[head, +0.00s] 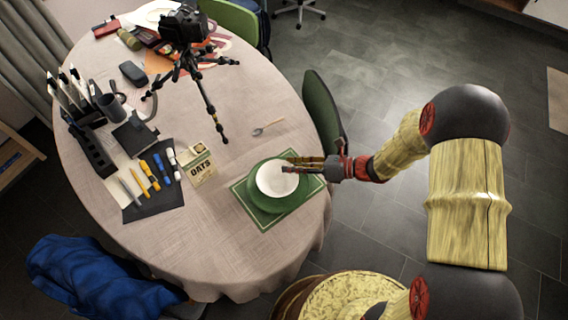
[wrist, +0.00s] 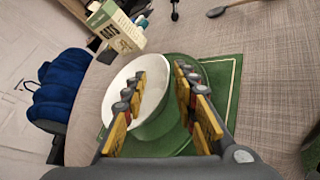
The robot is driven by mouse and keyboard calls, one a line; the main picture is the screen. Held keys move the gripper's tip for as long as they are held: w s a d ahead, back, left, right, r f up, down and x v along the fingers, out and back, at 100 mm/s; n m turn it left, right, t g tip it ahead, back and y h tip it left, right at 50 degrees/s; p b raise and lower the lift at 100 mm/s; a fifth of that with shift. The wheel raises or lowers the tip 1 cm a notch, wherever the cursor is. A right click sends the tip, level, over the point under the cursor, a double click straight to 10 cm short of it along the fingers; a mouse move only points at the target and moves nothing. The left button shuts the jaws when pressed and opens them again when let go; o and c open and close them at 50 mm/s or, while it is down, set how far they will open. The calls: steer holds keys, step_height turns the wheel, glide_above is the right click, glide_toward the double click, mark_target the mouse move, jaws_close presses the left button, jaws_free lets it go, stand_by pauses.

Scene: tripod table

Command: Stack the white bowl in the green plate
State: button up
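The white bowl (head: 277,181) sits upright within the green plate (head: 283,206), a little off-centre, and its underside is hidden. The bowl also shows in the wrist view (wrist: 118,88), with the plate (wrist: 163,148) beneath it. My gripper (head: 287,164) reaches in from the right, over the bowl's far rim. In the wrist view my gripper (wrist: 160,76) has its fingers parted on either side of the bowl's wall. The left finger overlaps the bowl's inside; the right finger is outside, over the plate. A gap shows between them, and I see no clear grip.
The plate lies on a green placemat (head: 243,192) near the table's right edge. An oats box (head: 200,169), a spoon (head: 268,127) and a camera tripod (head: 207,100) stand or lie beyond. A green chair (head: 322,108) is close to the arm. Bare tablecloth lies in front.

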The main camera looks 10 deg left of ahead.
steer(key=p+v, duration=0.2)
steer(key=v, duration=0.6)
steer(key=shift+d, duration=0.2)
steer(key=s+d+r+n+g+h, duration=0.1)
steer(key=s+d+r+n+h, duration=0.2)
steer(key=r+n, duration=0.45)
steer(key=s+r+n+g+h, duration=0.1)
steer(key=s+r+n+h, duration=0.2)
steer(key=s+r+n, duration=0.5)
steer(key=s+d+r+n+t+h, duration=0.3)
steer(key=d+r+n+h, duration=0.1)
steer(key=d+r+n, duration=0.1)
steer(key=s+d+r+n+t+h, duration=0.2)
steer(key=s+d+r+n+h, duration=0.1)
steer(key=d+r+n, duration=0.2)
step_height(320, 180, up, 4)
steer(key=shift+s+d+f+n+t+h, duration=0.2)
steer(key=shift+d+n+t+h, duration=0.2)
steer(key=shift+d, duration=0.6)
steer(key=shift+w+a, duration=0.1)
